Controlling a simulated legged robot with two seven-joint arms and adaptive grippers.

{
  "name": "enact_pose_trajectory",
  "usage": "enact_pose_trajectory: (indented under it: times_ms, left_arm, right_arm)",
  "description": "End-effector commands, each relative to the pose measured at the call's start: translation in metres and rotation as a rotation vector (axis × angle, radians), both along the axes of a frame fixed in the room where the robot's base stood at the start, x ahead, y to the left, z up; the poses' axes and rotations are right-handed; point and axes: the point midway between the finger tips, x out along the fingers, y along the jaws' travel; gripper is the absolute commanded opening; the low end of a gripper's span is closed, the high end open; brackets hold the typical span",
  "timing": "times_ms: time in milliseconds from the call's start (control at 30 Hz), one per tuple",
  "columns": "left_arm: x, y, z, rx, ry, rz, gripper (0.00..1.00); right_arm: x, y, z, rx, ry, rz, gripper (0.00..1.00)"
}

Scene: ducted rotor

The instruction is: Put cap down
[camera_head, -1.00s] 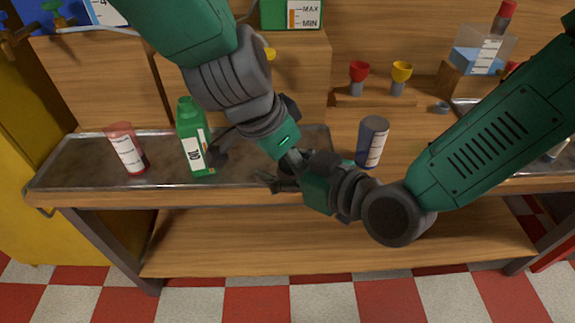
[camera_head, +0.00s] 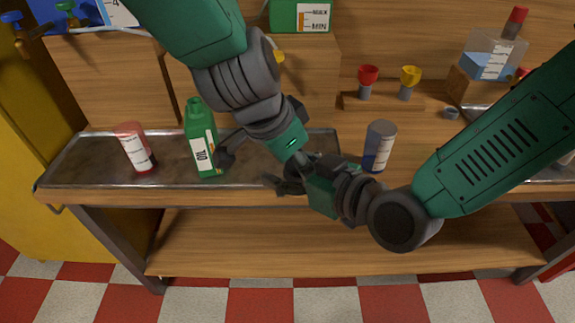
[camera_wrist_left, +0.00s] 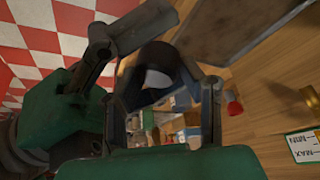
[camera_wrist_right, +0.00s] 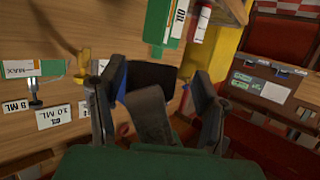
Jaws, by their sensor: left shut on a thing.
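A dark cap (camera_wrist_left: 158,55) is held between the fingers of my left gripper (camera_wrist_left: 160,95) in the left wrist view. The dark cap (camera_wrist_right: 150,77) also shows in the right wrist view, with a grey finger of my left gripper just below it. My right gripper (camera_wrist_right: 160,90) has its fingers apart on either side of the cap; whether they touch it is unclear. In the head view both grippers meet above the tray's front edge, my right gripper (camera_head: 290,183) under the left wrist, and the cap is mostly hidden. A green oil bottle (camera_head: 203,150) stands upright on the tray, left of the grippers.
The metal tray (camera_head: 90,165) also bears a red-and-white can (camera_head: 135,148) at left. A blue-grey can (camera_head: 379,145) stands right of the grippers. Red (camera_head: 368,78) and yellow (camera_head: 410,78) funnels sit behind. The tray between left can and bottle is bare.

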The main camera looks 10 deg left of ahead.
Motion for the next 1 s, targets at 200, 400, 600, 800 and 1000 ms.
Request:
enact_pose_trajectory:
  times_ms: [200,400,600,800,1000]
  left_arm:
    - [0.0,0.001,0.0,-0.001,0.001,0.0,0.12]
    - [-0.001,0.0,0.0,0.0,0.002,0.001,0.12]
    - [-0.001,-0.001,0.0,0.001,0.002,0.0,0.12]
    - [0.0,0.0,0.0,0.0,0.002,0.001,0.12]
    - [0.001,0.0,-0.002,-0.001,0.003,-0.006,0.12]
  right_arm:
    - [-0.003,-0.006,0.002,-0.002,-0.001,-0.002,0.58]
    - [-0.018,-0.033,0.012,-0.001,0.0,-0.004,0.58]
    - [-0.038,-0.066,0.023,0.0,0.001,-0.004,0.58]
    - [-0.052,-0.088,0.031,-0.001,0.0,-0.003,0.58]
    - [-0.058,-0.097,0.034,-0.002,0.0,-0.003,0.58]
